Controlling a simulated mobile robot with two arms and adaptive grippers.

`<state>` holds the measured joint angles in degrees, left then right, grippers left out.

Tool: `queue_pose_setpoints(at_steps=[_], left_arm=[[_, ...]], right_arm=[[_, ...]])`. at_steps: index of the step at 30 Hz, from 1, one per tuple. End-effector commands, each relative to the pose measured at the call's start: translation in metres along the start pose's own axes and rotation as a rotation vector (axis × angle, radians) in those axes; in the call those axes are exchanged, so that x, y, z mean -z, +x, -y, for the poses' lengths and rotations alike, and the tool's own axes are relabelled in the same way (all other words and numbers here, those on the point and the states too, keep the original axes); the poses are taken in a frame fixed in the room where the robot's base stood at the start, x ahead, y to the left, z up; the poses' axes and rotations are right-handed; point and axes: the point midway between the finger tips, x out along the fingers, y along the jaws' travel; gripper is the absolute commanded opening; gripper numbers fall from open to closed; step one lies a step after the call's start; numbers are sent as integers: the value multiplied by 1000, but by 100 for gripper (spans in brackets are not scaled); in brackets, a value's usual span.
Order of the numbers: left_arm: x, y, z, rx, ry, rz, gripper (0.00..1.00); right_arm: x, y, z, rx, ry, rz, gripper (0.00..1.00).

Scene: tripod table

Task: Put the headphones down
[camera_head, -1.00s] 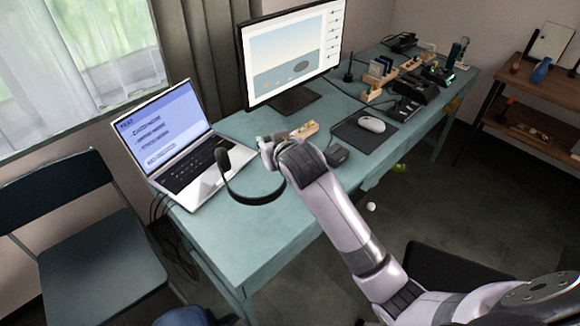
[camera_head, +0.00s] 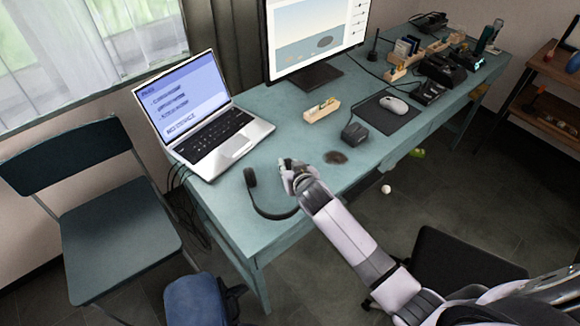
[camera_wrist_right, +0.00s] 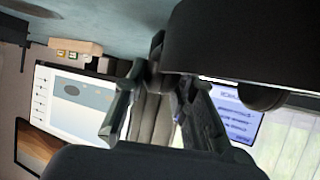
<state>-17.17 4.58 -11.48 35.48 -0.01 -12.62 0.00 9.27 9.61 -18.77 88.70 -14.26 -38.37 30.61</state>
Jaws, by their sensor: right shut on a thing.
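The black headphones (camera_head: 268,213) show in the head view over the front part of the teal desk (camera_head: 262,135), right of and in front of the laptop. One ear cup (camera_head: 250,177) and the curved band are visible; the other end is hidden at my right gripper (camera_head: 287,167). That gripper is shut on the headphones. I cannot tell whether they touch the desktop. In the right wrist view, my gripper's fingers (camera_wrist_right: 160,105) close around a dark grey piece, and a large black shape fills the upper right. My left gripper is not in view.
The open laptop (camera_head: 205,130) stands at the desk's left. A monitor (camera_head: 310,40), wooden block (camera_head: 322,111), dark box (camera_head: 355,132) and mouse (camera_head: 394,104) are farther right. A dark round patch (camera_head: 335,157) lies near the front edge. Desktop between laptop and gripper is clear.

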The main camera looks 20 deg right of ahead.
Motion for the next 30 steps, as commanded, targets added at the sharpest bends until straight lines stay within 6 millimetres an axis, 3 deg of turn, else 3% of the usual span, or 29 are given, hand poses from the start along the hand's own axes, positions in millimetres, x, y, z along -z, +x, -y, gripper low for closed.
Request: queue_pose_setpoints(at_steps=[11, 12, 20, 30], left_arm=[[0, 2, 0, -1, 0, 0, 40], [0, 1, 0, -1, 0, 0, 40], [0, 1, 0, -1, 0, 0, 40], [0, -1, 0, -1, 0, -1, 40]], right_arm=[[-4, 2, 0, 0, 1, -1, 0], [-3, 2, 0, 0, 0, 0, 27], [-3, 2, 0, 0, 0, 0, 44], [0, 0, 0, 0, 0, -1, 45]])
